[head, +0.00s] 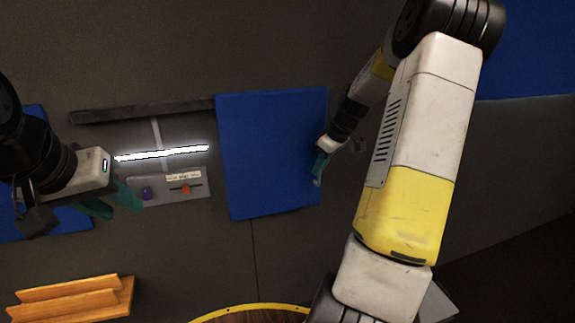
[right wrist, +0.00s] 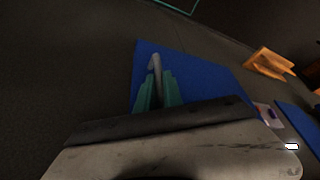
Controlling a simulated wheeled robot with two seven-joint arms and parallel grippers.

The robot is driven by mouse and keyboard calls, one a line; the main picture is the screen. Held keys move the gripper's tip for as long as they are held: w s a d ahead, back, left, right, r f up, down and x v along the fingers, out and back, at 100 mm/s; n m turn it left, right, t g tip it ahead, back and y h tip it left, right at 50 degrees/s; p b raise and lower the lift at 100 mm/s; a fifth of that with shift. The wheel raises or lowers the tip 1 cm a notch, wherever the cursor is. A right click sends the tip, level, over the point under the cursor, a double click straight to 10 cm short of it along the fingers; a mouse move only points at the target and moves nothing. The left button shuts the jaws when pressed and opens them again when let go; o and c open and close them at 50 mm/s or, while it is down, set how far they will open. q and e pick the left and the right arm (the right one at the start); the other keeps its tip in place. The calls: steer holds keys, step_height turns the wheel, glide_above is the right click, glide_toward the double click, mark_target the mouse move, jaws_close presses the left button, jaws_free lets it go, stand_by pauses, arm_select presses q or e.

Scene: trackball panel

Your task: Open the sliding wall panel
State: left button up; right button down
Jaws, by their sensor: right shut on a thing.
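The blue wall panel (head: 265,150) stands upright on the dark wall, right of a small grey control panel (head: 165,200). The control panel is uncovered and has a purple ball (head: 146,193) and a red knob (head: 186,188). My right gripper (head: 319,167) is at the blue panel's right edge. In the right wrist view, its teal fingers (right wrist: 158,92) are shut on a grey hooked handle (right wrist: 155,62) in front of the blue panel. My left gripper (head: 115,203) has its teal fingers apart and empty, just left of the control panel.
A dark rail (head: 140,112) runs along the wall left of the blue panel's top. A bright light bar (head: 165,153) is above the control panel. An orange wooden rack (head: 75,298) is at lower left, and a yellow-rimmed round table (head: 250,313) is at the bottom.

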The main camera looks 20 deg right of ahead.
steer(key=shift+d, duration=0.6)
steer(key=c, duration=1.8)
jaws_free()
steer(key=shift+o, duration=0.2)
steer(key=shift+r, duration=0.1)
steer(key=v, duration=0.7)
steer(key=shift+r, duration=0.35)
steer(key=shift+s, duration=0.1)
